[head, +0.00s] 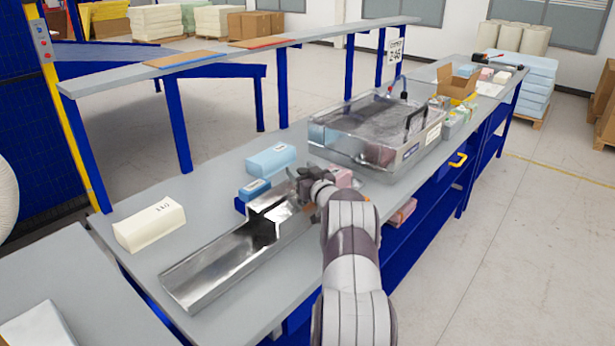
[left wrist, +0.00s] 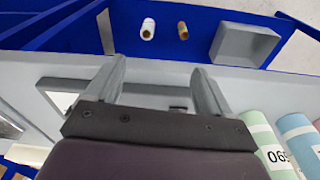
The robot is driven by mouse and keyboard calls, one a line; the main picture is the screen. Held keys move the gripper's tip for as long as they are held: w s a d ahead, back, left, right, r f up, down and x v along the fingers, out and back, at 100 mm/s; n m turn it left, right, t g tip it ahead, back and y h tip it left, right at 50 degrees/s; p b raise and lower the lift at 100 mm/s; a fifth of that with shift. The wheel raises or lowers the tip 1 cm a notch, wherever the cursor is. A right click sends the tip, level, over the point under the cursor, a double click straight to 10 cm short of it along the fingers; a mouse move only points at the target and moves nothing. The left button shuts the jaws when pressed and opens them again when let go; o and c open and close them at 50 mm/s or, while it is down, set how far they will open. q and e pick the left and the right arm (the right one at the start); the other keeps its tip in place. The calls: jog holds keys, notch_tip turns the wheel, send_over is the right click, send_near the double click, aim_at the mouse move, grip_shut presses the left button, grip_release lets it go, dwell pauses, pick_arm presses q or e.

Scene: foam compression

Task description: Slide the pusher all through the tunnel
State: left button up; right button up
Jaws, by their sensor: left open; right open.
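A long shiny metal trough (head: 205,272) lies along the front of the workbench, with a raised metal part (head: 275,203) at its far end that looks like the tunnel. I cannot clearly pick out the pusher; a dark patch inside the trough may be part of it or a reflection. My right gripper (head: 300,184) is over the far end of the metal part, open, with its fingers small and partly hidden by its wrist. My left gripper (left wrist: 160,78) is out of the head view; in the left wrist view it is open with nothing between its fingers.
A cream foam block (head: 150,226) lies left of the trough. Light blue (head: 271,159) and darker blue (head: 254,188) blocks lie behind it. A pink block (head: 341,178) is beside my right gripper. A grey box (left wrist: 245,45) shows in the left wrist view.

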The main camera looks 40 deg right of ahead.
jog(key=b+v, duration=0.1)
jog(key=v, duration=1.1)
jog(key=shift+r+b, duration=0.2)
jog(key=shift+b, duration=0.15)
jog(key=shift+s+a, duration=0.15)
